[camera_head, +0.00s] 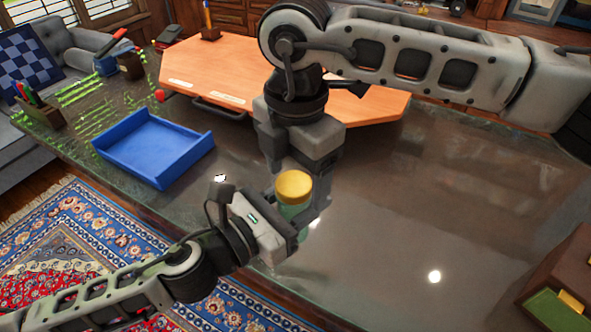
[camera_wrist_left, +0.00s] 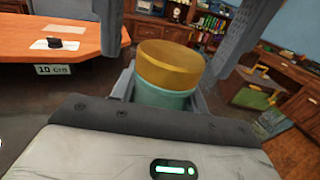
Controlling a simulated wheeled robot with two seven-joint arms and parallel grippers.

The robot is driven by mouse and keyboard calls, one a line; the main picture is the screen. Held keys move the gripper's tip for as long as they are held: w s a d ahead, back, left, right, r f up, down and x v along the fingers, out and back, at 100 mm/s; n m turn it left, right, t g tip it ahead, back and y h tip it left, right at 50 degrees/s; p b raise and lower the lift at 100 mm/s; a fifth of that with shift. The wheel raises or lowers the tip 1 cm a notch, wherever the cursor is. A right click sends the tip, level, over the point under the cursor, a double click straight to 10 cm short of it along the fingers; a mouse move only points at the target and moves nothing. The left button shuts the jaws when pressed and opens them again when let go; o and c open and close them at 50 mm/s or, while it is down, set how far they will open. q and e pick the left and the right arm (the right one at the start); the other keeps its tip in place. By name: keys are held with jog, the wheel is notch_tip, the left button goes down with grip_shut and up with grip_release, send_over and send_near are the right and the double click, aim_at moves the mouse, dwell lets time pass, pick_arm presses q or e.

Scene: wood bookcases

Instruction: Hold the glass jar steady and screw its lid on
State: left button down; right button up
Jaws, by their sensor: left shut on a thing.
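The glass jar (camera_head: 297,214) is greenish and stands upright over the dark tabletop. My left gripper (camera_head: 289,226) is shut around its body, which also shows in the left wrist view (camera_wrist_left: 166,98). The gold lid (camera_head: 293,185) sits on top of the jar and looks level in the left wrist view (camera_wrist_left: 170,64). I cannot tell how tightly it is seated. My right gripper (camera_head: 299,172) points down just above the lid. Its fingers are spread apart and show on both sides above the lid in the left wrist view (camera_wrist_left: 173,38).
A blue tray (camera_head: 152,148) lies empty at the left of the glossy table. An orange wooden board (camera_head: 215,75) with a dark handle is behind my right gripper. A brown box (camera_head: 560,285) stands at the lower right. The table's right middle is clear.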

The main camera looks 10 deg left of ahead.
pick_arm(q)
jog(key=shift+r, duration=0.1)
pick_arm(e)
notch_tip(320, 180, up, 12)
dwell(0.6)
